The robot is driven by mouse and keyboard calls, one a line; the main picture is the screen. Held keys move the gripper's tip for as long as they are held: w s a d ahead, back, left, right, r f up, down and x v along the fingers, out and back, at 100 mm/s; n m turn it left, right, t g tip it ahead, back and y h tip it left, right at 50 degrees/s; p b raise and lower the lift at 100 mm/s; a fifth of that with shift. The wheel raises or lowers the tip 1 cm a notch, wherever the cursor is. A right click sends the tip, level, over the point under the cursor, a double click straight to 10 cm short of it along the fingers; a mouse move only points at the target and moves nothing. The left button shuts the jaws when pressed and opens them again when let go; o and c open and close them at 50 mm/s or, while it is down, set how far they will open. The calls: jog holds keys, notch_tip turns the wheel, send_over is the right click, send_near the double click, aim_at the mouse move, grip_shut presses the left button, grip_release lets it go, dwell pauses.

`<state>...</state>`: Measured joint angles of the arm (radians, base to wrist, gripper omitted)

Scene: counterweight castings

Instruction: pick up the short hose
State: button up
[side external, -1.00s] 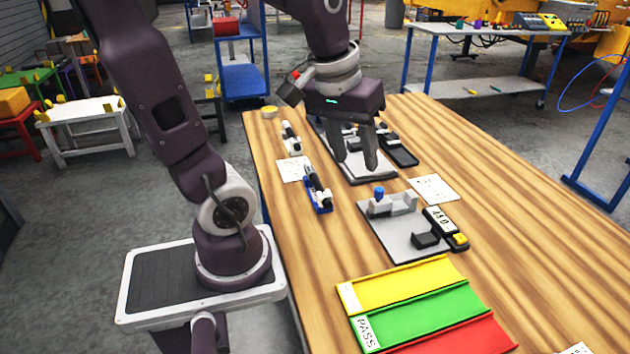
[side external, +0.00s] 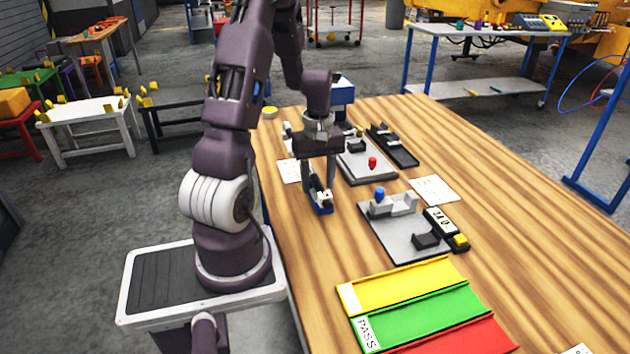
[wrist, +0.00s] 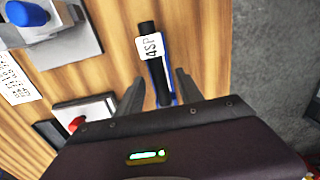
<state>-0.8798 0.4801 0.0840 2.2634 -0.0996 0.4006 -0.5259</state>
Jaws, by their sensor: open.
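The short hose appears to be the black piece with a white printed label (wrist: 150,48) in the wrist view. It lies along a narrow blue holder (wrist: 173,88), which shows in the side view (side external: 322,210) near the table's left edge. My gripper (side external: 318,190) is over this holder, pointing down, with its fingers apart. In the wrist view my gripper (wrist: 159,77) has one finger on each side of the hose and holder, with gaps showing. The fingers partly hide the hose in the side view, and I cannot tell their exact height above it.
A grey plate with a red knob (side external: 372,162) lies behind to the right, beside a black tray (side external: 394,147). A grey fixture with a blue knob (side external: 379,193) stands right. Yellow (side external: 400,284), green (side external: 425,312) and red lanes lie in front.

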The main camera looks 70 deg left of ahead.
grip_shut()
jog(key=shift+r, duration=0.1)
notch_tip(320, 180, up, 10)
jog(key=f, duration=0.1)
jog(key=w+d+f, duration=0.2)
jog(key=w+d, duration=1.4)
jog(key=d, duration=0.1)
jog(key=shift+w, duration=0.15)
